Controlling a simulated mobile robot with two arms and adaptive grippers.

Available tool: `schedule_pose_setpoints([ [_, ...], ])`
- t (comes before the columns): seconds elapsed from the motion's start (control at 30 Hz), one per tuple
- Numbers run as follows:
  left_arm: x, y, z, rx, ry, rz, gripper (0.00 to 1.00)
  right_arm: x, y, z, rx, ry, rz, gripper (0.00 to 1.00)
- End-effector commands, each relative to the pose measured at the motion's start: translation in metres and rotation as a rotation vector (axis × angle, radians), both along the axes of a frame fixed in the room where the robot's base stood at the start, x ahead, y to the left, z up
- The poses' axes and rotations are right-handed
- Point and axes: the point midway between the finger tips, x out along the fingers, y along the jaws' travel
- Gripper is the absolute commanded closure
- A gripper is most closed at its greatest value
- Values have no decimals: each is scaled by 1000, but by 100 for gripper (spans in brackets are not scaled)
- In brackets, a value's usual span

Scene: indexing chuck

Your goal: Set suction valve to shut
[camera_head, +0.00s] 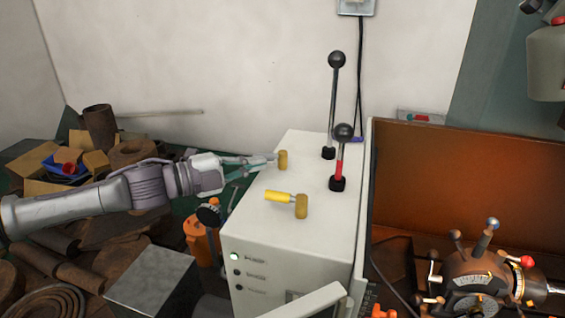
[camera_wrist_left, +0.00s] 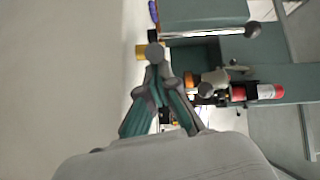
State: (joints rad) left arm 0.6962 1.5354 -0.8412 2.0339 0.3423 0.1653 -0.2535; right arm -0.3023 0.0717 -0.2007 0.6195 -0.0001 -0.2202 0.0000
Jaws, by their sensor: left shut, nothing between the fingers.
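My left gripper (camera_head: 266,160) reaches in from the left over the top of the white cabinet (camera_head: 262,214). Its fingers are shut and empty, with the tips close beside the rear brass valve body (camera_head: 283,160); whether they touch cannot be told. No handle shows on that valve. A second brass valve body (camera_head: 301,206) stands nearer the front, with a yellow handle (camera_head: 279,196) pointing left. No readable label tells which is the suction valve. In the left wrist view the closed fingertips (camera_wrist_left: 155,52) are beside a yellow-brass piece (camera_wrist_left: 140,51). My right gripper is not in view.
Two ball-topped levers, one black (camera_head: 333,105) and one with a red section (camera_head: 339,168), rise from the cabinet's right side. Scrap and boxes (camera_head: 75,165) lie at left. An orange-brown panel (camera_head: 470,180) and the chuck device (camera_head: 480,270) are at right.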

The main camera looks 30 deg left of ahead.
Motion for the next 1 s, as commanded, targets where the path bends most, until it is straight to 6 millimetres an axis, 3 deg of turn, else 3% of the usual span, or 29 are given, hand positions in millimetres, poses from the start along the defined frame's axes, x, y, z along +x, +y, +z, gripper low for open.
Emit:
schedule_pose_setpoints([
  [0.53, 12, 25, 3, 1, 2, -12, 100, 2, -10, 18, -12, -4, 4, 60],
  [1.0, 22, 34, 2, 1, 0, -8, 100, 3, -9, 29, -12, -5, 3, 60],
])
